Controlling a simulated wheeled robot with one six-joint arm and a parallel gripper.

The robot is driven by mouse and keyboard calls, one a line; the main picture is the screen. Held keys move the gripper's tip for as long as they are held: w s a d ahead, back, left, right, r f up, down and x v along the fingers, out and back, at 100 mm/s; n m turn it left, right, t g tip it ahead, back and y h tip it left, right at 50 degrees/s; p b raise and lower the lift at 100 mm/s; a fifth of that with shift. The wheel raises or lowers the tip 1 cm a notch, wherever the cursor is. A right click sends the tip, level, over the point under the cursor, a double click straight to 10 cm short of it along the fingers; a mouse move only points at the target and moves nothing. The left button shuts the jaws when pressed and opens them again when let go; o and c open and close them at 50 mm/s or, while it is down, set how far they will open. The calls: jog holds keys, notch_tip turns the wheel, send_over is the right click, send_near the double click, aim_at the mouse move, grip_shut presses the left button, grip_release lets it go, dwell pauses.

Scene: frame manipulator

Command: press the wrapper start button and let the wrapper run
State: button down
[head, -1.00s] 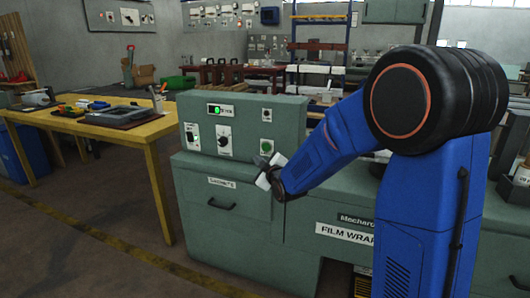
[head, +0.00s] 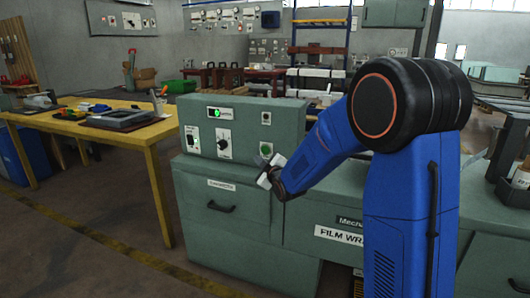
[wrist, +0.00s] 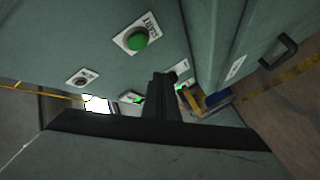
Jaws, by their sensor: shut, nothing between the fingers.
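The wrapper's grey-green control box (head: 285,115) stands on the film wrapper cabinet. The green start button (head: 266,149) sits at the lower right of its face, on a white plate. My gripper (head: 263,161) is just below and in front of the button in the head view. In the wrist view its dark fingers (wrist: 171,78) are together and empty, beside the button and not over it. Whether they touch the panel I cannot tell. A green lamp (head: 217,113) is lit on the display; its text is unreadable.
A dial (head: 224,143), a switch (head: 192,139) and a smaller button (head: 266,118) share the panel. A yellow table (head: 150,130) with tools stands at the left. A drawer handle (head: 221,208) protrudes below. The floor between table and cabinet is clear.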

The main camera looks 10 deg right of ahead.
aim_at(265, 154)
jog(key=shift+w+d, duration=0.8)
jog(key=shift+w, duration=0.3)
jog(key=shift+w+d, duration=0.75)
jog(key=shift+w, duration=0.3)
jog(key=shift+w+d, duration=0.1)
dwell(0.5)
jog(key=shift+w+d, duration=0.15)
jog(key=shift+w, duration=0.1)
